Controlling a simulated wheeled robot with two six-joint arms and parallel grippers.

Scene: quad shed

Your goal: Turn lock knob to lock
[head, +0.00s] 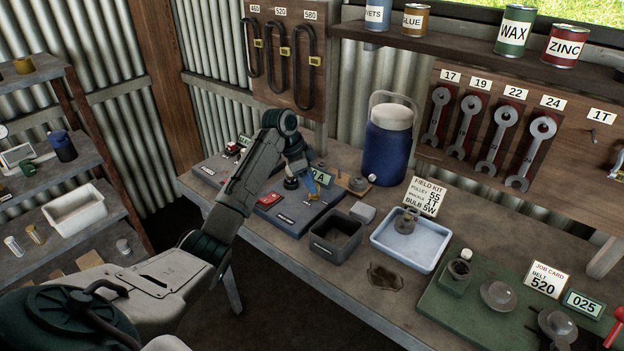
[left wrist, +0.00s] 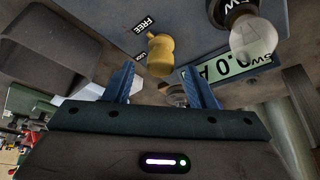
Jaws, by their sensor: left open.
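The yellow lock knob (left wrist: 160,52) stands on a grey-blue panel (left wrist: 95,18) in the left wrist view. My right gripper is not in view.
A clear bulb (left wrist: 256,42) and a green 0.0 A display (left wrist: 233,66) are close to the knob. A dark open bin (head: 336,237), a blue-white tray (head: 411,240) and a blue jug (head: 387,148) stand on the bench right of the panel.

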